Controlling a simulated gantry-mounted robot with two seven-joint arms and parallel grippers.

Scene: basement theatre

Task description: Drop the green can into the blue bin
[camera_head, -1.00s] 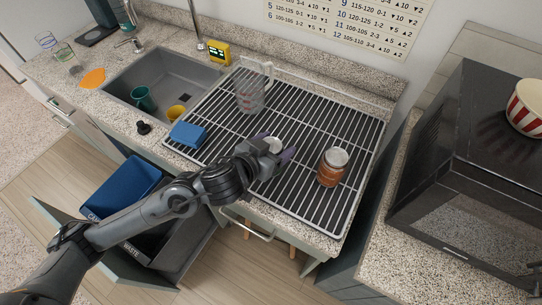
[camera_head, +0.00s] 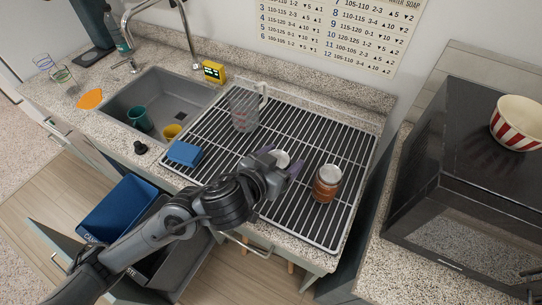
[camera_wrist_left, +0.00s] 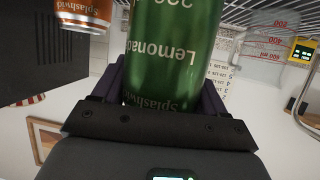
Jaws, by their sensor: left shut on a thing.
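A green can (camera_wrist_left: 172,50) with "Lemonade" lettering fills the middle of the left wrist view, between the dark fingers. In the head view only its pale top (camera_head: 281,158) shows, over the wire rack, with the rest hidden by my gripper. My left gripper (camera_head: 282,163) is shut on the can. The blue bin (camera_head: 118,208) stands low at the left, in a pulled-out drawer below the counter, with part of a "CAN" label showing. The gripper and can are up and to the right of it. My right gripper is not in view.
An orange can (camera_head: 326,184) stands on the wire rack (camera_head: 300,125) close right of my gripper. A clear measuring jug (camera_head: 243,110) and a blue sponge (camera_head: 184,153) are also there. A dark bin (camera_head: 172,255) is beside the blue one, partly behind my arm. A black microwave (camera_head: 450,170) is at right.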

